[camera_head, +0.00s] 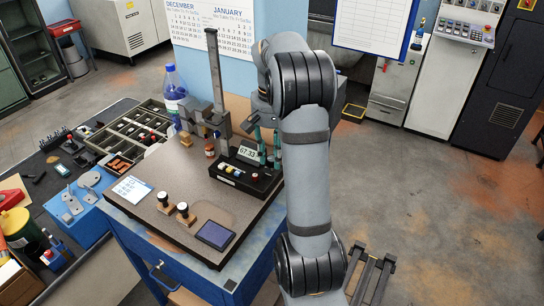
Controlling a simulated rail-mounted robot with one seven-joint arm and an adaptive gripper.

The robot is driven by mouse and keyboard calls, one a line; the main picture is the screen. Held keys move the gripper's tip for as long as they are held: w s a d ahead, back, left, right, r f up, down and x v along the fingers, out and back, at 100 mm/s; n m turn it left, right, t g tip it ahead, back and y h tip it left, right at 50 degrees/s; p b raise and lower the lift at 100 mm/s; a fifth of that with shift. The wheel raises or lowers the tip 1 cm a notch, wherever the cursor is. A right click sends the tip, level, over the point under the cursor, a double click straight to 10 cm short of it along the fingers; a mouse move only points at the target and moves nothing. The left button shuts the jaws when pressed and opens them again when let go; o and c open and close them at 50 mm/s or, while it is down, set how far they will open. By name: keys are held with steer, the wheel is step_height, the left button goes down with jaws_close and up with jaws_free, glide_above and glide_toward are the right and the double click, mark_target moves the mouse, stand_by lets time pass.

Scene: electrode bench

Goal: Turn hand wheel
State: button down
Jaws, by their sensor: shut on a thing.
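A measuring stand with a tall dark column (216,75) stands on the brown bench plate. A black base unit (232,176) beside it has a digital display (249,154) reading about 67.33 and several coloured buttons. My gripper (267,158) points down at the right side of the stand, close to the display. Its teal fingers are partly hidden behind my grey arm. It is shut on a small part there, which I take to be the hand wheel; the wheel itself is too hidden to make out.
A blue-capped bottle (174,88) stands behind. A compartment tray (128,132) is at left.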

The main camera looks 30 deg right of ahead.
steer(key=m+b, duration=0.1)
steer(key=m, duration=0.3)
steer(key=shift+m, duration=0.3)
steer(key=m+b, duration=0.1)
steer(key=m, duration=0.3)
steer(key=shift+m, duration=0.3)
steer(key=m+b, duration=0.1)
steer(key=m, duration=0.3)
steer(key=shift+m, duration=0.3)
steer(key=m+b, duration=0.1)
steer(key=m, duration=0.3)
steer(key=shift+m+b, duration=0.3)
steer(key=shift+m, duration=0.1)
steer(key=c, duration=1.4)
jaws_free()
steer(key=shift+r, duration=0.1)
